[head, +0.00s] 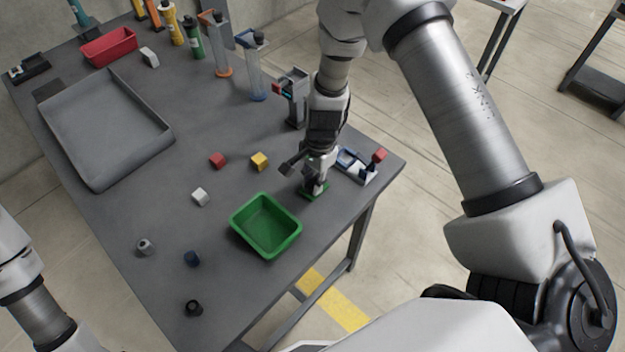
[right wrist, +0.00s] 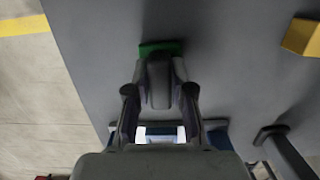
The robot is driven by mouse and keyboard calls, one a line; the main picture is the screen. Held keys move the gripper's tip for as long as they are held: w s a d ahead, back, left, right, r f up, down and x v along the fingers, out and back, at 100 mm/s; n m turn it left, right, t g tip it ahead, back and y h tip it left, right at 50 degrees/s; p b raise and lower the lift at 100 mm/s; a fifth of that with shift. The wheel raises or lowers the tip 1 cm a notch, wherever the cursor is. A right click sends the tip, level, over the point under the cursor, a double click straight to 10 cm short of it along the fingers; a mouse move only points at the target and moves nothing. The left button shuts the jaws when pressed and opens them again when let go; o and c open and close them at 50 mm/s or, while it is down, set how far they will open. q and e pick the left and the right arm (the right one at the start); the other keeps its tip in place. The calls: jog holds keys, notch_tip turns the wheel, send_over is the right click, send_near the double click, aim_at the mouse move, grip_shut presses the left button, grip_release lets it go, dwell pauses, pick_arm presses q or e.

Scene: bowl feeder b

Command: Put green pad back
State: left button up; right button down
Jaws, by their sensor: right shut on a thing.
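The green pad (head: 318,194) is at the right part of the table, directly under my right gripper (head: 312,182). In the right wrist view a green edge of the pad (right wrist: 162,47) shows beyond a dark grip piece between the fingers. My right gripper (right wrist: 158,92) is shut on the pad by that piece, pointing down. The fingers hide most of the pad. I cannot tell whether it touches the table or hangs just above it. My left arm shows at the left edge of the head view, but its gripper is out of view.
A green bin (head: 266,226) stands close to the left of the pad. A yellow cube (head: 260,160) and red cube (head: 218,160) lie left. A grey tray (head: 104,130) is farther left.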

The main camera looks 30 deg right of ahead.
jog(key=shift+f, duration=0.15)
jog(key=shift+s+r, duration=0.2)
jog(key=shift+f, duration=0.15)
jog(key=c, duration=1)
grip_release()
jog(key=shift+w+f, duration=0.1)
jog(key=shift+w, duration=0.05)
jog(key=r, duration=0.4)
jog(key=d+r, duration=0.1)
jog(key=r, duration=0.7)
jog(key=shift+w+d+r+b, duration=0.15)
jog(key=shift+w+d+b, duration=0.1)
jog(key=shift+d+b, duration=0.05)
